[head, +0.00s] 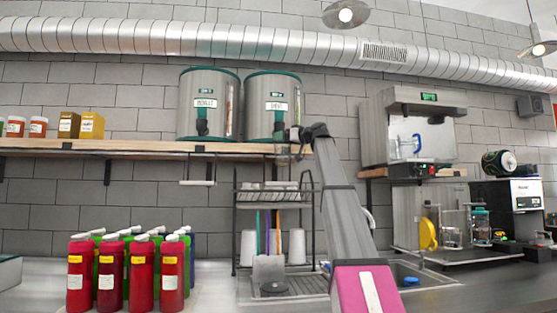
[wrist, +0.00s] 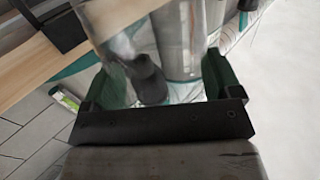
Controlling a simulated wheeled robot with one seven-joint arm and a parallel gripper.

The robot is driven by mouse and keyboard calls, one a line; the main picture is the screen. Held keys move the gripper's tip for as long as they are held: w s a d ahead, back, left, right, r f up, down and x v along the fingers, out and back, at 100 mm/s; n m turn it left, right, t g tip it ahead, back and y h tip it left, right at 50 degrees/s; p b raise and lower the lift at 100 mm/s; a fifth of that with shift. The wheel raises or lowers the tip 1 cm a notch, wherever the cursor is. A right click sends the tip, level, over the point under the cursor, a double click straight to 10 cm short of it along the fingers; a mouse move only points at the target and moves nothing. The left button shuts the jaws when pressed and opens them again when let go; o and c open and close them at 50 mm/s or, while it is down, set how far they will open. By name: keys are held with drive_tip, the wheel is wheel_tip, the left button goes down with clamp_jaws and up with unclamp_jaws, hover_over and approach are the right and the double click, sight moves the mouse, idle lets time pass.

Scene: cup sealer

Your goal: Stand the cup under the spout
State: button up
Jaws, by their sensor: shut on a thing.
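My gripper (head: 295,139) is raised at the shelf edge, in front of the right-hand dispenser (head: 273,88). In the wrist view my gripper (wrist: 157,82) has its dark fingers on both sides of a clear cup (wrist: 118,55) and is shut on it. The cup is see-through, so its outline and tilt are hard to tell. In the head view it shows only faintly, just below the right dispenser's dark spout (head: 278,124). The left dispenser (head: 208,92) has a like spout (head: 202,127). I cannot tell whether the cup touches anything below.
The wooden shelf (head: 130,148) runs under the dispensers. A wire rack (head: 272,196) with cups stands below it. Several red bottles (head: 111,275) stand on the counter at left. A sealing machine (head: 415,130) is at right. Open air lies before the shelf.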

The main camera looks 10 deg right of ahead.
sight(281, 155)
drive_tip(key=shift+w+a+f, duration=0.1)
drive_tip(key=shift+w+f, duration=0.65)
drive_tip(key=shift+f, duration=0.4)
drive_tip(key=shift+w+a+f, duration=0.15)
drive_tip(key=shift+w+f, duration=0.6)
drive_tip(key=shift+f, duration=0.35)
drive_tip(key=shift+w+a+f, duration=0.1)
drive_tip(key=shift+w+f, duration=0.65)
drive_tip(key=shift+f, duration=0.4)
drive_tip(key=shift+f, duration=0.1)
drive_tip(key=o, duration=0.9)
drive_tip(key=v, duration=1.2)
